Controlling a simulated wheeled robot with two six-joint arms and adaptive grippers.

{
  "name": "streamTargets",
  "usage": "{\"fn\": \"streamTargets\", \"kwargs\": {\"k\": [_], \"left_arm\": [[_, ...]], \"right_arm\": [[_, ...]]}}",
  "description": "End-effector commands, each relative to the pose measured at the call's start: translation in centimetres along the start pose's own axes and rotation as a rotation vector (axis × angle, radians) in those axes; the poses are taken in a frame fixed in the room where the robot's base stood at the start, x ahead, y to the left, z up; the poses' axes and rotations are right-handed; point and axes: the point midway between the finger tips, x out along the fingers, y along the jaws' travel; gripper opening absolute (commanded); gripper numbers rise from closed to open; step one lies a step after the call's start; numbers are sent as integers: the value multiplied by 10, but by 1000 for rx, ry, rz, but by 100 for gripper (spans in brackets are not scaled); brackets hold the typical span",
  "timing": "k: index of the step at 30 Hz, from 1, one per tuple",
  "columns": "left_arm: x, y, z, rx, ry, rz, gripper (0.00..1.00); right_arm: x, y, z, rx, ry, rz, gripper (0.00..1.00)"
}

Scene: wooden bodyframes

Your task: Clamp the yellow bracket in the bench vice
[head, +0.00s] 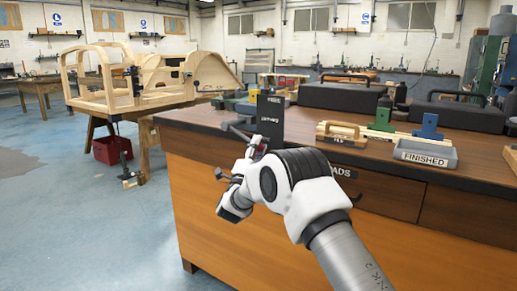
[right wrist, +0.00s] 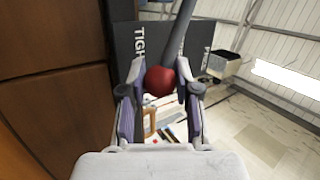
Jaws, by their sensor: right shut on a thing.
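My right gripper (head: 240,162) is at the near left corner of the workbench. In the right wrist view its fingers (right wrist: 160,88) stand on both sides of a red ball on the end of a grey bar (right wrist: 180,38), and they are shut on this handle. The bar looks like the bench vice's handle. In the head view, dark grey metal of the vice (head: 240,130) shows at the bench corner, partly hidden by my gripper and arm. I cannot make out the yellow bracket in either view. My left gripper is not in view.
A dark upright sign (head: 270,120) stands right behind the gripper; it also shows in the right wrist view (right wrist: 205,38). A green bracket (head: 382,118), a blue bracket (head: 428,124) and a grey FINISHED tray (head: 425,154) are farther right. Open floor lies left of the bench.

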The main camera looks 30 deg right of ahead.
Motion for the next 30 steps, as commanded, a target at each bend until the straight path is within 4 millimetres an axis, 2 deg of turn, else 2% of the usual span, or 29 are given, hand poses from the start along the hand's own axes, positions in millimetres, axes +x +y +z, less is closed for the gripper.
{"fn": "streamTargets", "kwargs": {"k": [2, 3, 5, 14, 17, 20, 27, 30], "left_arm": [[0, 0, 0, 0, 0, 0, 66], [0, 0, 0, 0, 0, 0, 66], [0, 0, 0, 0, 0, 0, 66], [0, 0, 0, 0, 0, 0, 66], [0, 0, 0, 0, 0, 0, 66], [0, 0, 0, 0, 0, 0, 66], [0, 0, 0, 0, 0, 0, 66], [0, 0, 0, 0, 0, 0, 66]], "right_arm": [[2, -2, 0, 3, -1, -2, 0], [2, -2, 0, 3, -1, -3, 35], [2, -2, 0, 3, -1, -3, 56], [1, -1, 0, 1, -1, -2, 57], [-6, -1, 1, 0, -2, -1, 57], [-22, -1, 1, 0, -4, -1, 57], [-84, -1, 2, -1, -6, -2, 57], [-104, -1, 2, 0, -5, -2, 57]]}}
